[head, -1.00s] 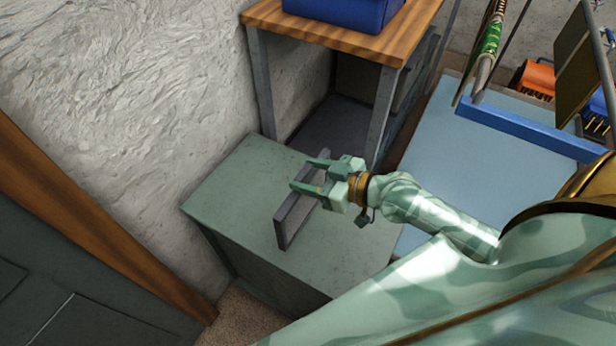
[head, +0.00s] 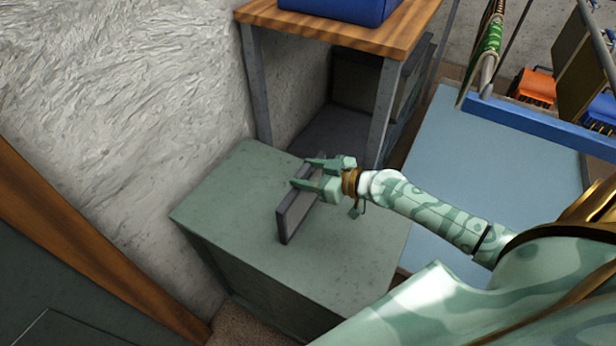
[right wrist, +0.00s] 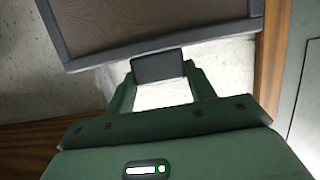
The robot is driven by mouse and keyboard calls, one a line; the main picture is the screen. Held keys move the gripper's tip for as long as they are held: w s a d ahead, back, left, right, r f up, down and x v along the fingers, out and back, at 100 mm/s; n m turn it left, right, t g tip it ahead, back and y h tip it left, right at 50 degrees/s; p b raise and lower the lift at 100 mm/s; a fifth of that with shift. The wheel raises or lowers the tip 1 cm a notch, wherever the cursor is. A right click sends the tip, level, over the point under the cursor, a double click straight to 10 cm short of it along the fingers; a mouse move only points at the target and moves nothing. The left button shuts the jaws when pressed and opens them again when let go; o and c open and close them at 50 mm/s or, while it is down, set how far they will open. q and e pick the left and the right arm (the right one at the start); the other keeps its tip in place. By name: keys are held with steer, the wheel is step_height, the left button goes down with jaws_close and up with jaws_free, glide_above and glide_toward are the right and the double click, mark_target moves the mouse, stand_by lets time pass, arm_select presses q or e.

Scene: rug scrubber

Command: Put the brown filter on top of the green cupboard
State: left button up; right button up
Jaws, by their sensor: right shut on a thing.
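The brown filter (head: 296,212) is a flat panel with a dark grey frame, seen nearly edge-on in the head view. In the right wrist view its brown mesh (right wrist: 150,22) shows, with a dark tab below it. My right gripper (head: 302,172) is shut on the filter; its fingers (right wrist: 158,70) sit either side of the tab. The filter is upright over the top of the green cupboard (head: 350,245). Its lower edge is at or very near the surface; I cannot tell if it touches. My left gripper is not in view.
A wood-topped shelf (head: 340,32) with a blue box (head: 345,8) stands behind the cupboard. A light blue surface (head: 490,170) lies to the right. A rough white wall (head: 130,90) is at left. The cupboard top around the filter is clear.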

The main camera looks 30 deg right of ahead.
steer(key=shift+f, duration=0.15)
steer(key=o, duration=1.4)
steer(key=shift+r, duration=0.3)
steer(key=shift+b+v, duration=2.05)
steer(key=shift+v, duration=3.95)
